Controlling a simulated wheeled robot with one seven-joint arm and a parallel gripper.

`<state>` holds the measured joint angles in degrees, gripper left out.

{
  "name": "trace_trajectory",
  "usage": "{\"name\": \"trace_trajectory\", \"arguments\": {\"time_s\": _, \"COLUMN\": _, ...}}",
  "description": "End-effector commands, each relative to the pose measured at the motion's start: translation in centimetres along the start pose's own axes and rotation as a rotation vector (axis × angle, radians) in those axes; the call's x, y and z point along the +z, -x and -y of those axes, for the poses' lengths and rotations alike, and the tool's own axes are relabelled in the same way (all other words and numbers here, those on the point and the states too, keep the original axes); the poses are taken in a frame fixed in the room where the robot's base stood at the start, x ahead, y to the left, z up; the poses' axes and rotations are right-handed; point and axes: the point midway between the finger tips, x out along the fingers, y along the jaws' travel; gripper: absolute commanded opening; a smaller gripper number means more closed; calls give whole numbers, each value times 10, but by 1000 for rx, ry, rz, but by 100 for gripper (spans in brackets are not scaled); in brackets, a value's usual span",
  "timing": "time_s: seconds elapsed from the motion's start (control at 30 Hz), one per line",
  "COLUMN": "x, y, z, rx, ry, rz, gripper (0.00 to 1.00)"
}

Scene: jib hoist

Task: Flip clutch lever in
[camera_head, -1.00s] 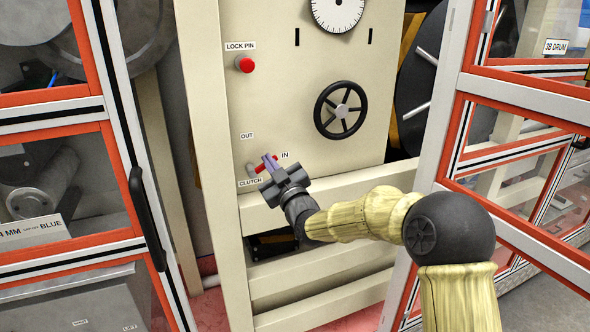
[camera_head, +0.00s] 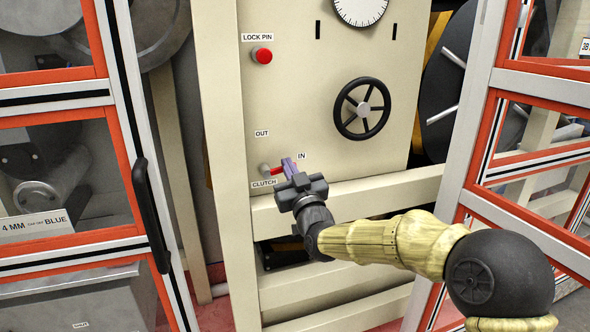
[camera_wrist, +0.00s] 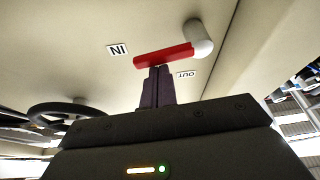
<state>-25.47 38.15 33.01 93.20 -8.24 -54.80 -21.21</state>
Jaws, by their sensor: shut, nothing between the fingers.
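The red clutch lever (camera_head: 277,171) sticks out from a pale round pivot (camera_head: 265,170) on the cream panel. In the wrist view the lever (camera_wrist: 163,56) extends from the white pivot (camera_wrist: 199,40) toward the IN label (camera_wrist: 117,50). The OUT label (camera_wrist: 187,74) lies off to the lever's side. The fingers partly hide the lever in the head view.
A red LOCK PIN knob (camera_head: 262,55) and a black handwheel (camera_head: 363,108) sit higher on the panel. A cream crossbeam (camera_head: 375,200) runs just below the clutch. Orange-edged guard doors stand at left (camera_head: 112,110) and right (camera_head: 478,150).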

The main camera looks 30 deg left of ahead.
Motion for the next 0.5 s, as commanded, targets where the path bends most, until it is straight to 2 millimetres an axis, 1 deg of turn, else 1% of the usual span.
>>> {"name": "trace_trajectory", "arguments": {"time_s": 0.33, "x": 0, "y": 0, "z": -1, "rx": 1, "ry": 1, "rz": 0, "gripper": 0}}
{"name": "trace_trajectory", "arguments": {"time_s": 0.5, "x": 2, "y": 6, "z": -2, "rx": 1, "ry": 3, "rz": -1, "gripper": 0}}
